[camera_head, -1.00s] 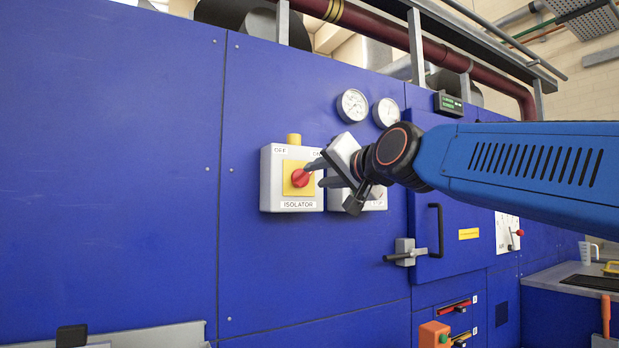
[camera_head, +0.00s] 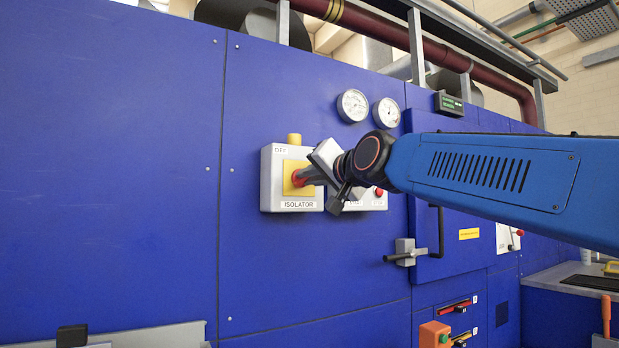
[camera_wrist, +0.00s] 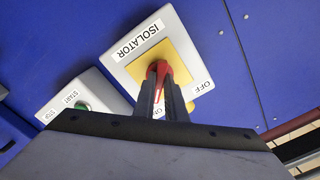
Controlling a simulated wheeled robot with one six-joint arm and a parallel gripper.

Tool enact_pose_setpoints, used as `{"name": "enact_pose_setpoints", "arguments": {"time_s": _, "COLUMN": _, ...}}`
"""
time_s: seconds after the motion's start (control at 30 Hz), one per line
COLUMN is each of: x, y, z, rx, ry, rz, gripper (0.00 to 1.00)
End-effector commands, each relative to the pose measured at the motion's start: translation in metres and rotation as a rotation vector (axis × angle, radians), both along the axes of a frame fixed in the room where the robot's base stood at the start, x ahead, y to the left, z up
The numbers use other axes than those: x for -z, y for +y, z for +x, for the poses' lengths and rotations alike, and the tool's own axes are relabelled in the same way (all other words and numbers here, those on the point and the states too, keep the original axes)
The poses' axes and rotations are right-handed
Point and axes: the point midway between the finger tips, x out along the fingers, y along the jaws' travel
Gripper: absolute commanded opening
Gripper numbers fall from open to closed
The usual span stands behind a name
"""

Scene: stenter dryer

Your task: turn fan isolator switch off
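The isolator switch is a pale grey box (camera_head: 267,190) on the blue panel, with a yellow plate (camera_head: 289,168) and a red rotary knob (camera_head: 298,179). In the wrist view the box face (camera_wrist: 118,67) reads ISOLATOR, OFF and ON, upside down. The red knob (camera_wrist: 163,72) lies in line toward the ON label, and OFF is off to the right. My gripper (camera_head: 306,176) is at the knob. In the wrist view my gripper's dark fingers (camera_wrist: 160,90) lie along both sides of the knob's handle and look shut on it. They hide part of the knob.
A START/STOP box (camera_wrist: 78,98) with a green button sits beside the isolator, partly behind my gripper. Two dials (camera_head: 352,105) are above. The blue panel at left is clear.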

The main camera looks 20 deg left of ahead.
Motion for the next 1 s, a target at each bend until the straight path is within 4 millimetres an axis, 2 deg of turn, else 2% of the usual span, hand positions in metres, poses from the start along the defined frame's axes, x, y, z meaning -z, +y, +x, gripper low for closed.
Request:
{"name": "enact_pose_setpoints", "arguments": {"time_s": 0.47, "x": 0.0002, "y": -0.0002, "z": -0.0001, "rx": 0.001, "ry": -0.076, "rz": -0.065, "gripper": 0.0}}
{"name": "enact_pose_setpoints", "arguments": {"time_s": 1.0, "x": 0.0002, "y": 0.0002, "z": -0.0005, "rx": 0.0, "ry": -0.436, "rz": -0.374, "gripper": 0.0}}
